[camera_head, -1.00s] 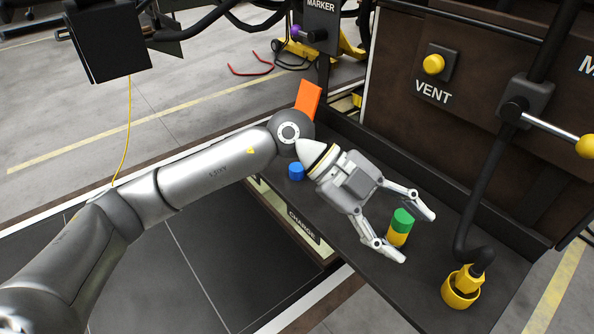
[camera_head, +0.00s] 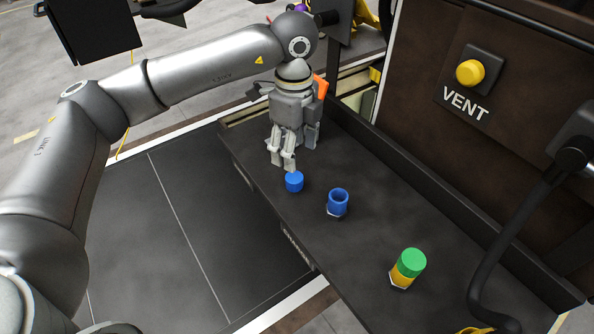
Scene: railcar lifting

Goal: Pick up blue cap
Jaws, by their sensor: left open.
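The blue cap (camera_head: 294,182) is a small solid cylinder on the dark shelf (camera_head: 345,258), close to its left edge. My left gripper (camera_head: 289,160) points down just behind the cap in the picture, with its fingers open. A fingertip overlaps or nearly meets the cap's top edge in view; I cannot tell whether they touch. Nothing shows between the fingers. To the right of the cap stands a hollow blue fitting (camera_head: 338,202) with a hex base. My right gripper is not in view.
A yellow fitting (camera_head: 403,275) with a green cap (camera_head: 412,261) stands nearer on the shelf. An orange piece (camera_head: 320,88) is behind my gripper. A brown panel with a yellow VENT button (camera_head: 470,73) and a black hose (camera_head: 500,240) bound the right side.

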